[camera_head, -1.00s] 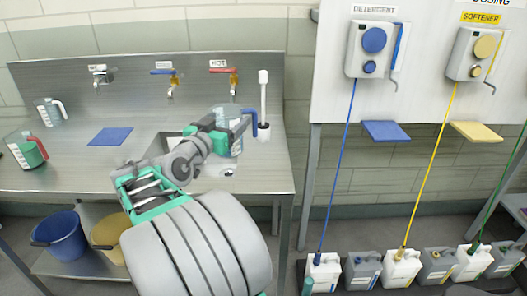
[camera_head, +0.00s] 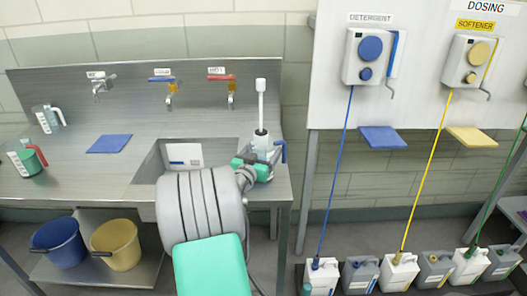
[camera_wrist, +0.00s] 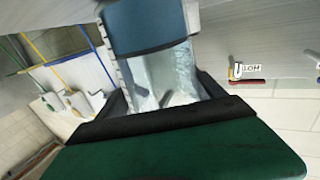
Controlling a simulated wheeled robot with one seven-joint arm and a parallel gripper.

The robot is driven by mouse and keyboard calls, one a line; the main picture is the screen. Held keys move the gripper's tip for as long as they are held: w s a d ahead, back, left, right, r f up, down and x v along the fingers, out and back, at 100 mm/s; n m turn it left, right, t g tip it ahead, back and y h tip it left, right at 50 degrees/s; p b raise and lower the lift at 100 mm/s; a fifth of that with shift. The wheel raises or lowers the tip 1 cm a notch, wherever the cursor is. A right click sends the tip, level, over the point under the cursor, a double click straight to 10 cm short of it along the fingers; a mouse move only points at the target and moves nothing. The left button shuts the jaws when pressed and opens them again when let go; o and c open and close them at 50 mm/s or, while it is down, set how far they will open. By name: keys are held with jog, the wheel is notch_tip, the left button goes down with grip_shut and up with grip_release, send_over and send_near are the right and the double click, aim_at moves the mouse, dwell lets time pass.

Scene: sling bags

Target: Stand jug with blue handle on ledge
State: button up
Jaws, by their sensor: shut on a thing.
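The clear jug with the blue handle (camera_head: 283,151) is at the right end of the steel counter in the head view, partly hidden by my gripper (camera_head: 256,168) and beside the white brush. My gripper is shut on the jug. In the wrist view the clear jug body (camera_wrist: 163,75) sits between the dark fingers of my gripper (camera_wrist: 160,98), with a blue part across the top. Whether the jug touches the counter cannot be told. A blue ledge (camera_head: 382,137) sticks out under the detergent dispenser, to the right. A yellow ledge (camera_head: 472,136) is under the softener dispenser.
The white brush (camera_head: 261,100) stands upright by the jug. A sink (camera_head: 183,157) is left of it. Blue and yellow tubes (camera_head: 436,150) hang by the ledges.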

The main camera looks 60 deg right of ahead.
jog(key=o, duration=1.9)
jog(key=a, duration=0.4)
jog(key=a+b, duration=0.1)
jog(key=a, duration=0.3)
jog(key=a+b, duration=0.1)
jog(key=a, duration=0.3)
jog(key=shift+s, duration=0.4)
